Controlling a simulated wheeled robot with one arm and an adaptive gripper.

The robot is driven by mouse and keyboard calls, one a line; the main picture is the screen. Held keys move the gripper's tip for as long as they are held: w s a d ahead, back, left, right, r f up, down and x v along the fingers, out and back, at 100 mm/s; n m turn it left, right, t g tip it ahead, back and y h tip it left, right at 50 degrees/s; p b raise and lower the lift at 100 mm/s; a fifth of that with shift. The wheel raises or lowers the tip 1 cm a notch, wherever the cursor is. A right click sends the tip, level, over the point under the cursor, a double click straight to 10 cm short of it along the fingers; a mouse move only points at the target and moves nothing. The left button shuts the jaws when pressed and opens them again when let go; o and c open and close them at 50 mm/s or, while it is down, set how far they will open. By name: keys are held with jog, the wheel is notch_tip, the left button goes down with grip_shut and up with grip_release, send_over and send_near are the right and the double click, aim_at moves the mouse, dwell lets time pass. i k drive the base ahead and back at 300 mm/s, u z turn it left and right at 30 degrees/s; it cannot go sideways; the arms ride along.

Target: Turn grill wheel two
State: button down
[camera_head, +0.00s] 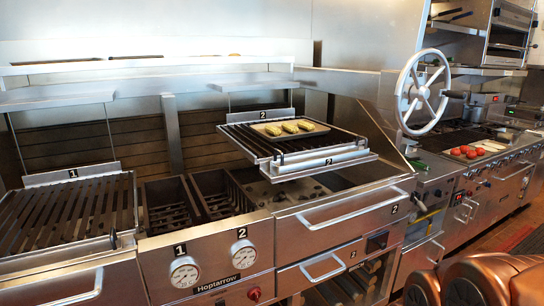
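A large light-grey spoked hand wheel (421,92) stands upright on the right side of the grill, with a handle sticking out to its right. I see no number on the wheel itself. The grill grate marked 2 (325,164) hangs raised above its firebox and carries a tray (261,130) with several yellow food pieces. Two round dials sit on the front panel, dial 1 (184,272) and dial 2 (243,254). My gripper is not in view, so its state does not show.
The grate marked 1 (75,210) sits lower at the left. A counter with red tomatoes (467,152) lies right of the wheel. Drawer handles (345,216) stick out from the front. Copper-coloured rounded parts fill the bottom right corner. Some floor shows at the right edge.

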aim_at(418, 93)
jog(key=z, duration=1.55)
jog(key=i, duration=3.2)
jog(key=u, duration=1.75)
